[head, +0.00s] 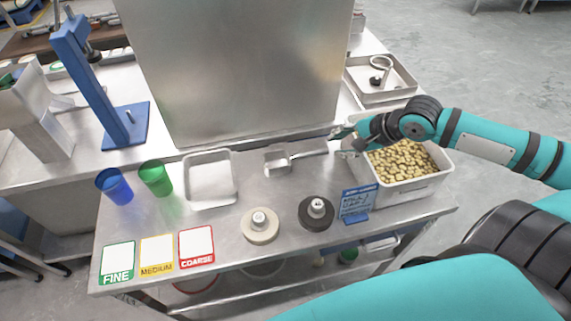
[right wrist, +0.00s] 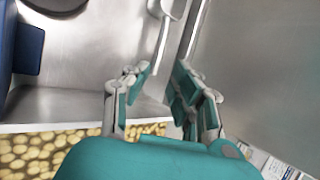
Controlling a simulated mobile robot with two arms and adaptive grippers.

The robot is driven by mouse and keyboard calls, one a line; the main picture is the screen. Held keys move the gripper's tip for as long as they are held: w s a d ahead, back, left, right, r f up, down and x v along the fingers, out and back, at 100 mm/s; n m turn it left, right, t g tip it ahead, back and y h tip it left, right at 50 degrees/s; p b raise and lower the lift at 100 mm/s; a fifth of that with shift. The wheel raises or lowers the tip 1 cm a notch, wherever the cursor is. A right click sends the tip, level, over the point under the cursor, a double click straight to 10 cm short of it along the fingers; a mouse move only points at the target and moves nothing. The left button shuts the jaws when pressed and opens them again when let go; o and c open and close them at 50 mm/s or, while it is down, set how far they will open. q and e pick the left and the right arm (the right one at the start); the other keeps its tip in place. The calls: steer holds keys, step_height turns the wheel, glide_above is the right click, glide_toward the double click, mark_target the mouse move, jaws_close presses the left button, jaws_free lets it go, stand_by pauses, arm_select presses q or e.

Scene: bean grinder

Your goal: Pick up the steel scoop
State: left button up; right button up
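The steel scoop (head: 278,160) lies on the steel table in front of the upright panel, its handle pointing right toward my right gripper. In the right wrist view the scoop (right wrist: 166,9) is at the top, partly cut off, and its handle runs down toward the fingers. My right gripper (head: 341,142) is just beyond the handle's end, beside the bean bin. In the right wrist view the gripper (right wrist: 160,85) is open, with the handle's end near the gap between its fingers. Contact cannot be made out. My left gripper is not in view.
A bin of beans (head: 440,178) with a blue sign (head: 358,202) stands at right. A tall steel panel (head: 240,75) rises behind the scoop. An empty tray (head: 210,204), green cup (head: 155,180), blue cup (head: 116,189) and two discs, cream (head: 260,232) and black (head: 316,220), stand around.

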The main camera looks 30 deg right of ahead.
mark_target(311, 154)
steer(key=b+x, duration=0.1)
steer(key=x, duration=0.7)
steer(key=shift+w+b, duration=0.1)
steer(key=shift+b, duration=0.25)
steer(key=shift+w+a+f, duration=0.15)
steer(key=shift+w+f, duration=0.1)
steer(key=shift+f, duration=0.15)
steer(key=x, duration=0.4)
steer(key=shift+w+a+f, duration=0.2)
steer(key=shift+a+f, duration=0.05)
steer(key=shift+a, duration=0.05)
steer(key=shift+s, duration=0.1)
jaws_close()
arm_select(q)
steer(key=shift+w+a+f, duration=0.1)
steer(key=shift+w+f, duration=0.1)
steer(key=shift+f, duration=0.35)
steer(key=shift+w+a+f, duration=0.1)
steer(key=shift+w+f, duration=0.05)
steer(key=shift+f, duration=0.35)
